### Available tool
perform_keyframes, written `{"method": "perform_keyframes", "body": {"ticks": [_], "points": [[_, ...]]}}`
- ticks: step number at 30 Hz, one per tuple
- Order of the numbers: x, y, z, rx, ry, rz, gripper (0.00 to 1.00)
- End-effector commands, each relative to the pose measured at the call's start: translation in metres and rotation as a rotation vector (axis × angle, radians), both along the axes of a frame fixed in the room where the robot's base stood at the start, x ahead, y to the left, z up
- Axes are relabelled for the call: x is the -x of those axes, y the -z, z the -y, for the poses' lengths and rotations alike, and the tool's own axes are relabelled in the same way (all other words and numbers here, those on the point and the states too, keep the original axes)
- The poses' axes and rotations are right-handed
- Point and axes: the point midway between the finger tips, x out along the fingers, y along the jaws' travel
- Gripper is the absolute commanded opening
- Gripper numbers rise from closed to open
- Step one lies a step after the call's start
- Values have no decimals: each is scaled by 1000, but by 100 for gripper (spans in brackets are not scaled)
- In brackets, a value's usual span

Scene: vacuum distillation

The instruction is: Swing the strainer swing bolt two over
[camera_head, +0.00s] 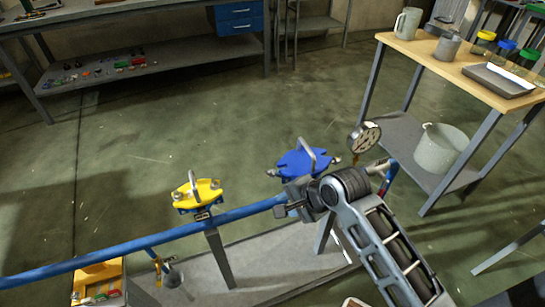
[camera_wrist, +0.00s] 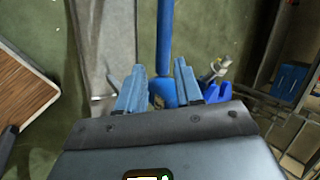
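The blue strainer cover (camera_head: 305,162) with an arched handle sits on the pipe line at the centre of the head view. A metal swing bolt (camera_head: 272,172) shows at its left edge and another bolt (camera_head: 335,160) at its right edge; I cannot tell which is number two. In the wrist view a bolt end (camera_wrist: 219,68) stands beside blue metal (camera_wrist: 218,92), just right of the right finger. My gripper (camera_head: 287,201) is just in front of the blue cover. In the wrist view my gripper (camera_wrist: 160,75) has its fingers apart, with nothing clearly held between them.
A blue pipe (camera_head: 110,250) runs across the front and passes behind my fingers. A yellow strainer cover (camera_head: 198,193) stands to the left. A pressure gauge (camera_head: 364,137) rises to the right of the blue cover.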

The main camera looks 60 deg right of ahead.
Motion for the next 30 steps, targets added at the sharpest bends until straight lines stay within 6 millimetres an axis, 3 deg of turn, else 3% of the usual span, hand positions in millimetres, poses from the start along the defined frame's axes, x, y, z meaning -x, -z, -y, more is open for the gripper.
{"method": "perform_keyframes", "body": {"ticks": [1,3,7,12,17,30], "points": [[-13,-24,14,-61,67,-8,35],[-25,-41,26,-156,153,-33,35],[-39,-66,44,-290,278,-72,35],[-46,-84,56,-380,362,-105,35],[-51,-77,56,-398,377,-115,35],[-80,-24,53,-395,373,-112,35]]}}
